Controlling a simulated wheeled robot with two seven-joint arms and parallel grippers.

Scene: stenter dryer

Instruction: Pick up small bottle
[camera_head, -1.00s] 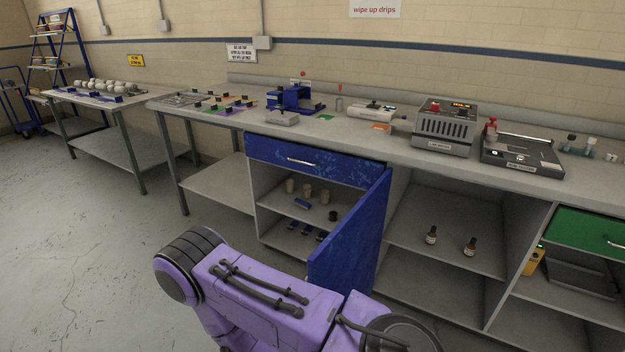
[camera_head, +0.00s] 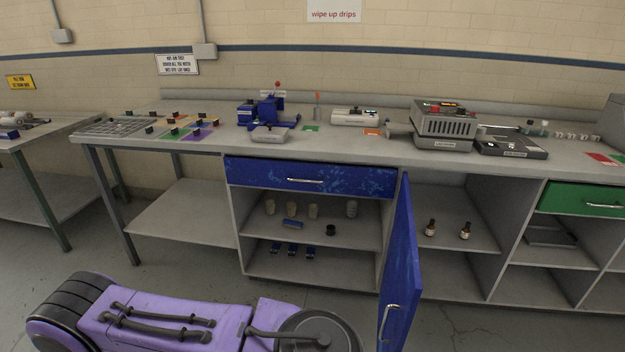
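Two small dark brown bottles with pale labels stand upright on the open shelf right of the blue cabinet door. One small bottle (camera_head: 431,228) is nearer the door and the other small bottle (camera_head: 465,231) is a little to its right. Neither gripper shows, so neither is seen near the bottles.
The blue door (camera_head: 398,265) stands open and juts out left of the bottles. The blue cabinet's shelf (camera_head: 345,245) holds several jars. A blue drawer (camera_head: 310,178) and a green drawer (camera_head: 585,199) are shut. The bench top (camera_head: 330,150) carries several machines.

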